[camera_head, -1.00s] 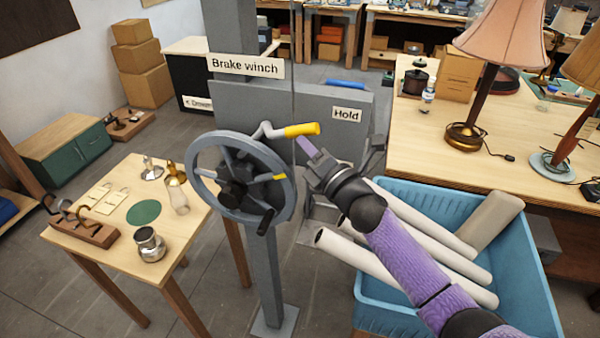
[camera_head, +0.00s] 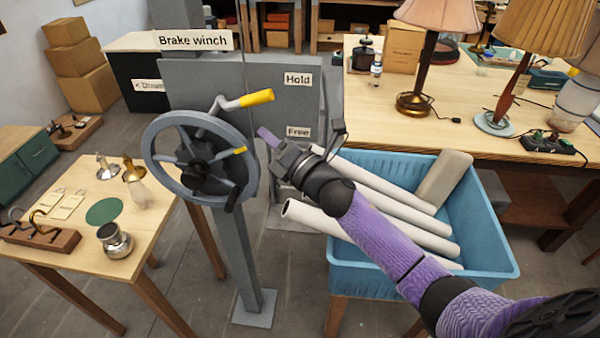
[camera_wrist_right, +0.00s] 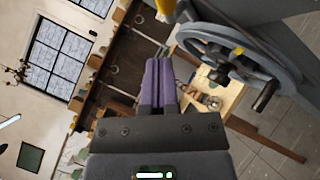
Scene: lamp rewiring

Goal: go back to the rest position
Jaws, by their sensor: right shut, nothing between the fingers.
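My right gripper (camera_head: 266,136) is in the middle of the head view, at the end of my purple right arm. Its purple fingers are shut with nothing between them; they also show together in the right wrist view (camera_wrist_right: 159,72). The fingertips are apart from the brake winch wheel (camera_head: 158,124), to the right of it in the head view. The winch's yellow-handled lever (camera_head: 257,98) is up and to the left of the fingertips. The wheel also shows right of the fingers in the wrist view (camera_wrist_right: 246,78). My left gripper is in neither view.
A blue bin (camera_head: 487,238) with pale tubes (camera_head: 385,212) stands below and beside my right arm. A small wooden table (camera_head: 92,252) with lamp parts is at left. A workbench (camera_head: 490,140) with lamps is behind the bin. Bare floor shows around the winch post.

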